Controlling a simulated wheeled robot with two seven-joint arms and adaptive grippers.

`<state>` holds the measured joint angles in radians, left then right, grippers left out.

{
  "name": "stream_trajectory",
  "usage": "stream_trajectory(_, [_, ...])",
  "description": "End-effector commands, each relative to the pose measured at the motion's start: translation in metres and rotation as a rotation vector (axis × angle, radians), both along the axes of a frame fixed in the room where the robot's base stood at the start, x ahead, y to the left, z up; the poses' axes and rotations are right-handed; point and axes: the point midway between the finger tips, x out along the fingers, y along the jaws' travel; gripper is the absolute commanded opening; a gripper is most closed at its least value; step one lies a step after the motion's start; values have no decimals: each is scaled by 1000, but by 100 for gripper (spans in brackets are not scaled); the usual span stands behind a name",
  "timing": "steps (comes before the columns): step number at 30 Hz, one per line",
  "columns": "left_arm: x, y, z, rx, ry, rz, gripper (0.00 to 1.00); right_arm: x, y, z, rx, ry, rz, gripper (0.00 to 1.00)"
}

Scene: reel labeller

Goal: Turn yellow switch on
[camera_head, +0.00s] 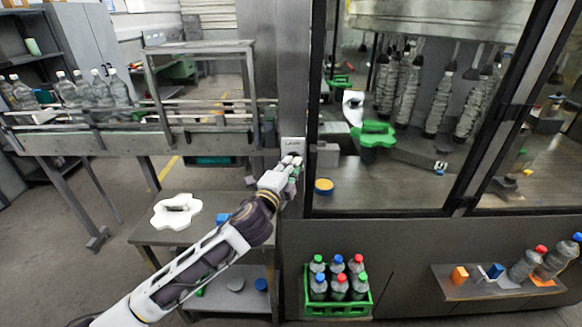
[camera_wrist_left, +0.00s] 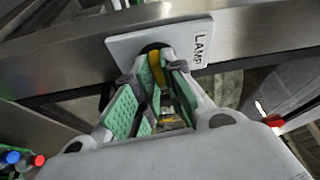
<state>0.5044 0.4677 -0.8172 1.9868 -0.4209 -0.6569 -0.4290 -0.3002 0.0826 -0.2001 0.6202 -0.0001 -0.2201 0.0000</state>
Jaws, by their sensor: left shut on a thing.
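The yellow switch (camera_wrist_left: 155,68) sits on a white plate marked LAMP (camera_wrist_left: 125,46), fixed to a metal post. In the head view the plate (camera_head: 292,144) is on the upright post left of the glass cabinet. My left gripper (camera_wrist_left: 160,75) reaches the plate, and its green-padded fingers are closed around the yellow switch. In the head view this gripper (camera_head: 290,165) is just below the plate and hides the switch. The exact angle of the switch is hard to tell between the fingers. My right gripper is not in view.
A glass cabinet with a green star-shaped part (camera_head: 373,134) stands to the right. A green crate of bottles (camera_head: 338,310) is below. A side table (camera_head: 150,235) with a white star-shaped part (camera_head: 176,211) is at lower left. A conveyor with bottles (camera_head: 85,88) is at left.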

Motion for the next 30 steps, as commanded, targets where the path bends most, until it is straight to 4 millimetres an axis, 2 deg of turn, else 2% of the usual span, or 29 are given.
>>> stream_trajectory(1, [1,1,8,22,-14,2,0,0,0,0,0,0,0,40])
stream_trajectory(9, [1,1,8,118,-13,2,0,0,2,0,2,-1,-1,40])
stream_trajectory(25, [1,1,7,142,-12,3,0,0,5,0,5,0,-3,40])
stream_trajectory(26, [1,1,7,142,-12,3,15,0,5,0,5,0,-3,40])
stream_trajectory(30, [1,1,6,142,-10,3,33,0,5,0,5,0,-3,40])
